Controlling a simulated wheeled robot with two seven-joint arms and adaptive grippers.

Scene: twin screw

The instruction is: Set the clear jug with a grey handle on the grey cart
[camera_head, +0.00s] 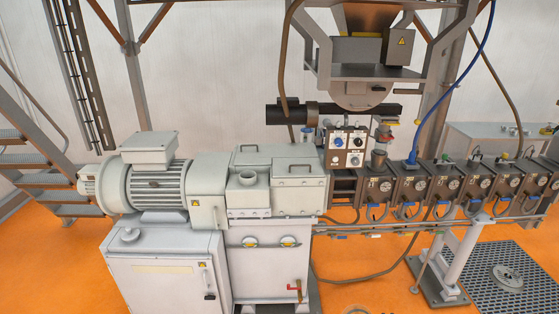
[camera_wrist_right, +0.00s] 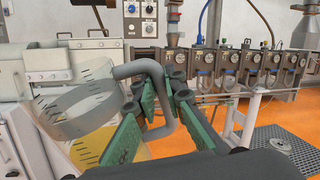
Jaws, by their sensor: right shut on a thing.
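The clear jug (camera_wrist_right: 72,105) with dark graduation marks fills the left of the right wrist view, tilted. Its grey handle (camera_wrist_right: 130,70) runs between the green fingers of my right gripper (camera_wrist_right: 163,92), which is shut on the handle. The jug hangs in front of the machine, clear of any surface I can see. A yellowish area shows through or below it; I cannot tell what it is. My left gripper is in neither view. I see nothing I can surely call the grey cart.
A grey-white extruder with a motor (camera_head: 158,184) stands across the head view, above a white cabinet (camera_head: 165,275). A dark floor grating (camera_head: 515,275) lies at right. Orange floor (camera_head: 390,290) is open in front.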

